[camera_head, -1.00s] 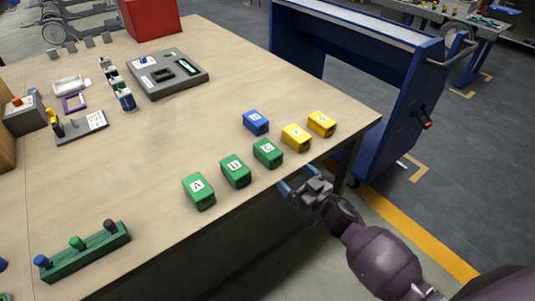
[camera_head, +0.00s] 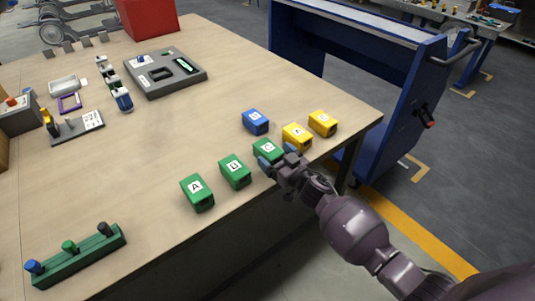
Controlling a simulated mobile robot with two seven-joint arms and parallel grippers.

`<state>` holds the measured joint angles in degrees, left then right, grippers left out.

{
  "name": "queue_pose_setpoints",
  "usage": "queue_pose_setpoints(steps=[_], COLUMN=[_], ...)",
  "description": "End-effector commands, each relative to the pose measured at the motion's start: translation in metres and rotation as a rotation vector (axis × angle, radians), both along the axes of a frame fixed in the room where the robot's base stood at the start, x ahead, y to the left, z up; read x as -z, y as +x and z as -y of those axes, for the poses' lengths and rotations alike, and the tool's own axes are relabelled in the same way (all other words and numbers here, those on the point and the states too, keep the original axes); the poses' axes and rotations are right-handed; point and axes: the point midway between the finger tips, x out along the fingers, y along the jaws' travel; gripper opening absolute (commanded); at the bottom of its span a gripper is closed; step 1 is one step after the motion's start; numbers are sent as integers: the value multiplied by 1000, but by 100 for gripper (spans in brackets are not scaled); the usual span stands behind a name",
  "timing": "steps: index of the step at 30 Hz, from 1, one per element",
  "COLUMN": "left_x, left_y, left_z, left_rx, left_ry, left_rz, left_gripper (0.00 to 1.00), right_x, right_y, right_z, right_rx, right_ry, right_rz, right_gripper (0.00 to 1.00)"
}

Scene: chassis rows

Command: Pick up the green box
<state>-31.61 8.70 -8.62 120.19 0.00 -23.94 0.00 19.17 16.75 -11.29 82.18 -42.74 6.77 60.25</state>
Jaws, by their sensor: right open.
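Three green boxes stand in a row along the table's near edge: box A (camera_head: 197,192), box B (camera_head: 235,171) and box C (camera_head: 266,149). My right gripper (camera_head: 277,158) is open at box C, with its fingertips at the box's near side and covering part of it. I cannot tell whether the fingers touch the box. My left gripper is not in view.
A blue box (camera_head: 256,122) and two yellow boxes, one (camera_head: 297,137) close to my right gripper and one (camera_head: 323,123) further right, stand near box C. A green rack with knobs (camera_head: 77,258) lies at the lower left. A blue cart (camera_head: 395,100) stands beyond the table's right edge.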

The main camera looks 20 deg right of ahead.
Motion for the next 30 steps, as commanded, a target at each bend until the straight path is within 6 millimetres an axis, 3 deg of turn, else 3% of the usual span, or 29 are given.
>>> queue_pose_setpoints(steps=[8,21,30], left_x=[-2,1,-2], left_y=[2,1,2], left_z=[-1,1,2], left_rx=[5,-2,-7], left_ry=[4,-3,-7], left_rz=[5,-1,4], left_gripper=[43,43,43], right_x=[0,-1,-7], right_y=[3,3,3], right_z=[-1,-1,-1], right_rx=[0,0,-1], right_ry=[-1,0,-1], right_rz=[0,2,4], right_gripper=[90,27,27])
